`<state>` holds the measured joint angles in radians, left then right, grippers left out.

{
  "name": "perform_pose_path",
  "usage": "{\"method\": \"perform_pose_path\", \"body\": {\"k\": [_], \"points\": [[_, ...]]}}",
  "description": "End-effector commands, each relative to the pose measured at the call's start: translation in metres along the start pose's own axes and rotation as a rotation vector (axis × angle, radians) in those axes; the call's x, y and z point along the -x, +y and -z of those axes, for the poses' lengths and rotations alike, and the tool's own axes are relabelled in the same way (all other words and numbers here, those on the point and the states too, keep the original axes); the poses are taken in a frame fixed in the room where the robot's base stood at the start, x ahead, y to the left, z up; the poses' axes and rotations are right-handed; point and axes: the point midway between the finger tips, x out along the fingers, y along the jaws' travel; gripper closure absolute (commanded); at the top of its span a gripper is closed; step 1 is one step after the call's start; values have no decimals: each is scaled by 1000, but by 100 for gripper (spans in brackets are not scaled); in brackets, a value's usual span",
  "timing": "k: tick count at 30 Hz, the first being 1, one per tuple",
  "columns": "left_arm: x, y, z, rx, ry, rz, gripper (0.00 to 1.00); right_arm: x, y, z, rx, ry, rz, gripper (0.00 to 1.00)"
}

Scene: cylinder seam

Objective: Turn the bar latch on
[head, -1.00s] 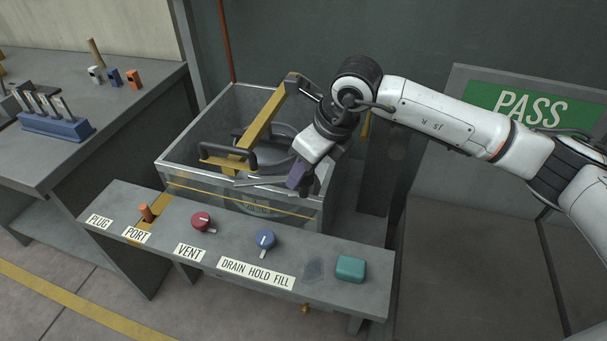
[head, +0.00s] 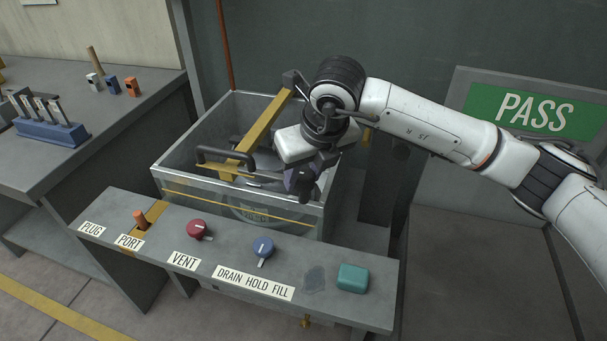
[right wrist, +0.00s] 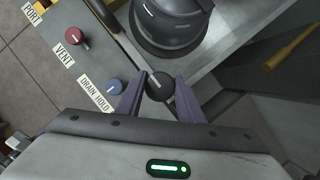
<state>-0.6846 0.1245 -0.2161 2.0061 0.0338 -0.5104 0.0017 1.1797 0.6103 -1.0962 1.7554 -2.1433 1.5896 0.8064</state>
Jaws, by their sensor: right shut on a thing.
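A yellow bar (head: 262,127) lies across the top of a clear-walled tank (head: 178,176). A black handle (head: 226,153) stands at the bar's near end. My right gripper (head: 303,186) is at the tank's front right corner, pointing down. In the right wrist view my right gripper (right wrist: 155,88) is shut on a small black knob (right wrist: 159,87) with a pale mark, held between its purple fingers. The gripper hides the knob in the head view. Whether this knob belongs to the bar latch, I cannot tell. My left gripper is not in view.
A side bench (head: 130,115) stands left. A large dark round part (right wrist: 172,22) lies close beside the fingers.

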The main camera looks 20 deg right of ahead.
Motion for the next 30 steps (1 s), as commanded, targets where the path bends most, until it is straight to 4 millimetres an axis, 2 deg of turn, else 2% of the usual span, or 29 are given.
{"method": "perform_pose_path", "body": {"k": [7, 8, 11, 22, 26, 30], "points": [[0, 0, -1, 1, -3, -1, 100, 1, 0, -1, -3, -2, 0, 88], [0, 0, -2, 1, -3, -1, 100, 1, 0, -1, -3, -2, 0, 63], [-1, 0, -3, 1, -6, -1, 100, 1, 0, -1, -3, -2, 0, 47], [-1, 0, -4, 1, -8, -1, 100, 6, 0, -1, -1, -2, -1, 47], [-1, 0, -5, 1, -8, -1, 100, 25, 0, -2, -2, -6, -1, 47], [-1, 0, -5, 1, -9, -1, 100, 53, 0, -2, -1, -6, -1, 47]]}}
